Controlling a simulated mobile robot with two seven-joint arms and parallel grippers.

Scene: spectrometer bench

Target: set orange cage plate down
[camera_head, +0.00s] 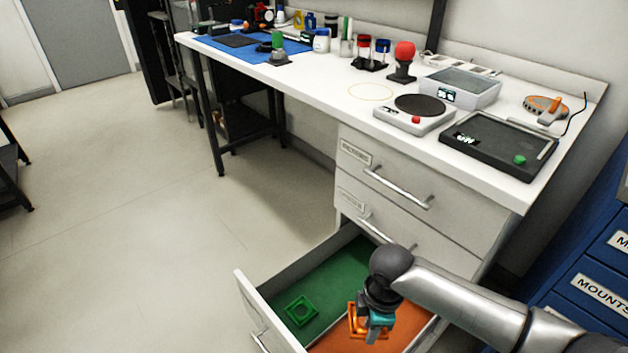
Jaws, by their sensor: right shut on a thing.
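The orange cage plate (354,326) is a small square frame, partly hidden behind my right gripper (374,335). The right gripper is shut on it, over the orange-floored compartment (408,318) of the open bottom drawer (262,312). I cannot tell whether the plate touches the compartment floor. A green cage plate (301,311) lies in the green-floored compartment (325,275) to the left. My left gripper is not in view.
Two closed drawers (400,188) with bar handles sit above the open one. The white bench (330,85) holds a stirrer plate (416,112), a dark tray device (498,145) and several small parts. A blue cabinet (590,270) stands at the right.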

